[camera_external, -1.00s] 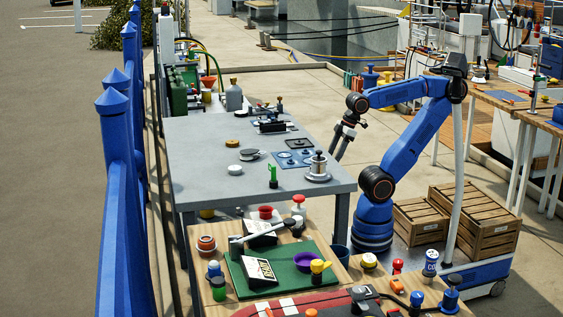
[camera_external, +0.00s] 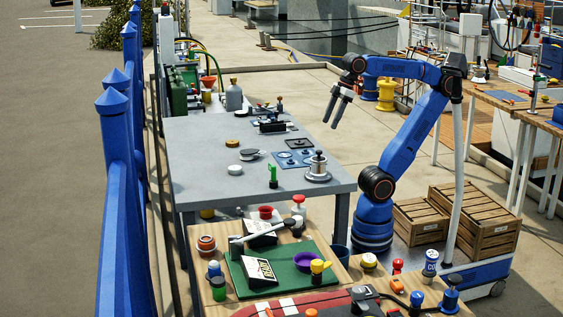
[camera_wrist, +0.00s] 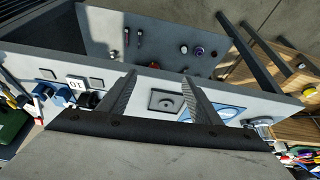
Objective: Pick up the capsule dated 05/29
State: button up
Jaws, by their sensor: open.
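I cannot make out a capsule dated 05/29; no date is readable in either view. My gripper (camera_external: 334,124) is open and empty, raised in the air beyond the table's right edge, fingers angled downward. In the wrist view my gripper's fingers (camera_wrist: 160,81) stand apart, with a square plate with a ring (camera_wrist: 165,101) seen between them, nothing held.
A blue plate with round parts (camera_external: 295,158), a metal press (camera_external: 318,170) and a green upright piece (camera_external: 272,175) stand on the grey table. Dark fittings (camera_external: 270,126) sit at its back. A cluttered wooden table (camera_external: 205,275) is in front. The table's left side is clear.

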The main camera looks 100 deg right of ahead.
jog(key=w+a+r+n+g+y, duration=0.1)
jog(key=w+a+r+n, duration=0.25)
jog(key=w+a, duration=0.65)
jog(key=w+a+r+n+g, duration=0.1)
jog(key=w+a+r+n, duration=0.25)
jog(key=w+a, duration=0.6)
jog(key=n+g, duration=0.2)
jog(key=n, duration=0.6)
send_over(369, 257)
jog(key=d, duration=0.2)
notch_tip(369, 257, down, 9)
jog(key=f, duration=0.5)
jog(key=a+f, duration=0.1)
jog(key=f, duration=1)
jog(key=shift+a+f, duration=0.1)
jog(key=shift+a, duration=0.05)
jog(key=shift+a+f, duration=0.15)
jog(key=shift+f, duration=0.75)
jog(key=shift+a+f, duration=0.2)
jog(key=shift+f, duration=0.75)
jog(key=shift+a+f, duration=0.15)
jog(key=shift+f, duration=0.75)
jog(key=c, duration=1)
